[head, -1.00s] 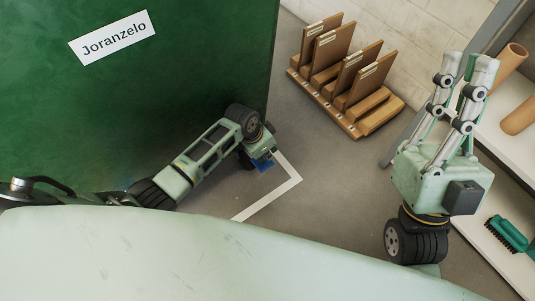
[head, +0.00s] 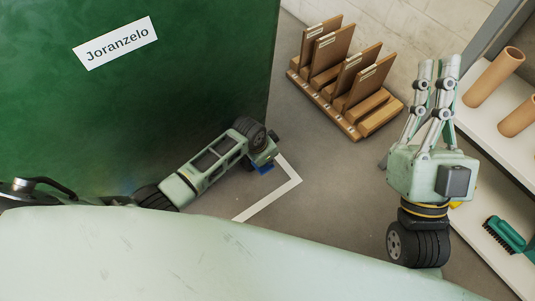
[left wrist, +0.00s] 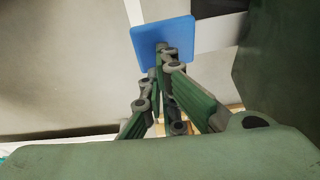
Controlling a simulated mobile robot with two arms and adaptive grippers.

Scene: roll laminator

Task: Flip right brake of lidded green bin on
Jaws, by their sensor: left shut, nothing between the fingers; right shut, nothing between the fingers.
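The green bin (head: 190,90) fills the upper left of the head view, with a white "Joranzelo" label on its side; its lid is not in view. A blue plate, seemingly the brake pedal (head: 265,169), shows low by the bin's right corner, mostly covered by my left gripper (head: 266,157). In the left wrist view, the blue plate (left wrist: 162,30) lies at the fingertips of my shut, empty left gripper (left wrist: 163,52); they overlap it, but contact is hard to confirm. My right gripper (head: 438,66) is raised at the right, shut and empty, away from the bin.
A wooden rack with upright boards (head: 345,85) stands on the floor beyond the bin. A shelf (head: 480,190) at the right holds cardboard tubes (head: 494,77) and a green brush (head: 505,234). A white floor line (head: 270,197) runs beside the bin; the grey floor there is open.

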